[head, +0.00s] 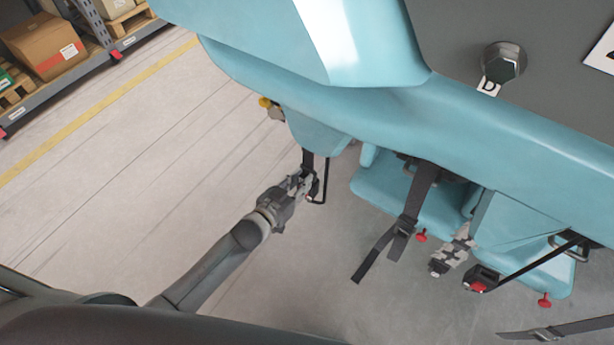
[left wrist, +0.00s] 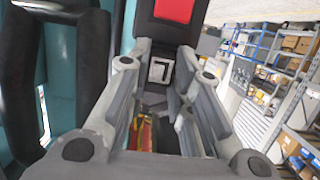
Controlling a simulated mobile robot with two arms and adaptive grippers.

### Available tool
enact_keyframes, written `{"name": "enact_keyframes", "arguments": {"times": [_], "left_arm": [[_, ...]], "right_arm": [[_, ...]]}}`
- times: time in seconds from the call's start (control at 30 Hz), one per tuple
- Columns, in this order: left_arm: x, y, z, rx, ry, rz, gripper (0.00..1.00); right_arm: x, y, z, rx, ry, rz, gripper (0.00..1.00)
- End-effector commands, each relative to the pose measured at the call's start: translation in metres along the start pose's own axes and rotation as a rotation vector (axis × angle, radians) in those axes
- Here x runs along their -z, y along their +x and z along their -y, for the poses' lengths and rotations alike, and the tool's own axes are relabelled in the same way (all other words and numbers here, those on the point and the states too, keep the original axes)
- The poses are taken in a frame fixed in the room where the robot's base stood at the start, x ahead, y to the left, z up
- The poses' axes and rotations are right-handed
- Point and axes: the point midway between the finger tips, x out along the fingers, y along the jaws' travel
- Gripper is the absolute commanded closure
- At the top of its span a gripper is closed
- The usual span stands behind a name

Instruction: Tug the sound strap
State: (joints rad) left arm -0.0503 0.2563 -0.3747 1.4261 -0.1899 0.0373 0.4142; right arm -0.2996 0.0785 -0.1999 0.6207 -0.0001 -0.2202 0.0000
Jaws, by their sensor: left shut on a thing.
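My left gripper (head: 306,184) is at the lower left end of the blue coaster car. It is shut on a dark strap's buckle end (head: 308,160), just below the seat edge. In the left wrist view a black buckle with a red button (left wrist: 175,10) shows above the fingers (left wrist: 160,100). The fingers hide much of the held part. A plain dark strap (head: 415,195) hangs from the middle seat with a loose tail. A mottled grey strap (head: 455,245) with a dark end hangs to its right. My right gripper is not in view.
The blue car body (head: 480,130) runs across the upper right. A black buckle with a red button (head: 479,284) is on a strap at the right. Red knobs (head: 421,236) sit under the seats. Shelving with boxes (head: 45,50) stands at upper left. The floor at left is clear.

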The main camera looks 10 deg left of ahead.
Motion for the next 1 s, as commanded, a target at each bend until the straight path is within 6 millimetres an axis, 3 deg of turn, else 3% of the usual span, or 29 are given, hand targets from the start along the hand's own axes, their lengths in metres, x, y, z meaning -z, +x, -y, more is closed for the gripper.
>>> {"name": "enact_keyframes", "arguments": {"times": [0.43,0.47,0.63,1.0], "left_arm": [[0.0051,-0.0004,0.0002,0.0,0.001,-0.005,1.0],[0.0053,-0.0003,0.0002,0.0,0.001,-0.006,0.78],[0.0046,-0.0005,0.0001,0.0,0.0,-0.004,0.56],[0.0023,-0.0024,0.0001,0.0,0.0,0.001,0.54]], "right_arm": [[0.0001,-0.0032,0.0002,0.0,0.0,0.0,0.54],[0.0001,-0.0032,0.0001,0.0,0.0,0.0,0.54],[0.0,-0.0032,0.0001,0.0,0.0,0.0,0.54],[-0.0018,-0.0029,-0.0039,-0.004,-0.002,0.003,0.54]]}}
